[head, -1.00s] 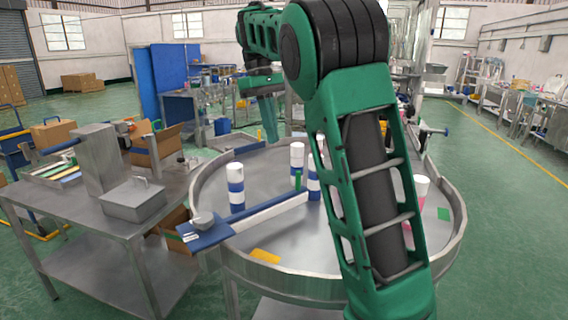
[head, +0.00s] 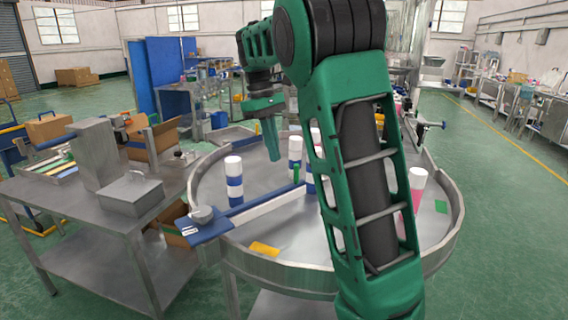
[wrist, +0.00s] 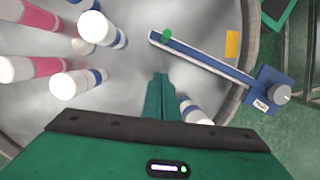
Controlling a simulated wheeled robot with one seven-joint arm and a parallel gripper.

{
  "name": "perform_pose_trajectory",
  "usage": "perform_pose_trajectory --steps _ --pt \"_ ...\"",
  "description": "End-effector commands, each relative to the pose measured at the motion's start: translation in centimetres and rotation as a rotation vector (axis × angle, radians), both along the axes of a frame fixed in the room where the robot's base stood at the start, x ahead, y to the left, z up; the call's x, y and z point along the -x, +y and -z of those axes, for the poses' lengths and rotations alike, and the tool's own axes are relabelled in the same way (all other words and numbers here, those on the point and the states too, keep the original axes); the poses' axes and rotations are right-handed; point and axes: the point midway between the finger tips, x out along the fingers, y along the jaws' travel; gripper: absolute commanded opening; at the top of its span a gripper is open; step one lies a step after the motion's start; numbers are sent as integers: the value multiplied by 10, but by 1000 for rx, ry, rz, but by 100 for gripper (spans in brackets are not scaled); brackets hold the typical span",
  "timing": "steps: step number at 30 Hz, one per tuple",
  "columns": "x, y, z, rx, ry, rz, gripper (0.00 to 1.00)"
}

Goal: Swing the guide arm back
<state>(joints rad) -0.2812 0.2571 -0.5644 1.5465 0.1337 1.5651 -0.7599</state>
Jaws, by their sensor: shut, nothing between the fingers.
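The guide arm (head: 268,203) is a blue and white bar lying across the round metal table (head: 290,245). Its outer end, with a knob on a blue block (head: 203,222), sits at the table's left rim; its inner end carries a green tab (wrist: 167,34). In the wrist view the bar (wrist: 205,62) runs from upper centre to the right. My gripper (head: 272,155) points down on the far side of the bar, apart from it. In the wrist view its fingers (wrist: 159,80) are together and empty, between the bar and a blue-banded can (wrist: 193,110). Fingertip height is unclear.
White cans with blue bands (head: 234,182) stand on the table near the bar; several with blue or pink bands (wrist: 45,67) crowd the left of the wrist view. A yellow patch (head: 265,248) marks the front. A steel side table (head: 65,205) stands at left.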

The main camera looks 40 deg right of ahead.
Motion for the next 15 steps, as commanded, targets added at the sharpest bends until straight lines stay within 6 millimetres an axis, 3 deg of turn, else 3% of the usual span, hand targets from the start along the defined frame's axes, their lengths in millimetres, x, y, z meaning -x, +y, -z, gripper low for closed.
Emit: perform_pose_trajectory --steps 4,9,15 --pt "7 -2 27 0 2 0 0" --pt "30 -10 24 -2 -2 0 0" --pt "41 -14 25 -2 -2 0 0"
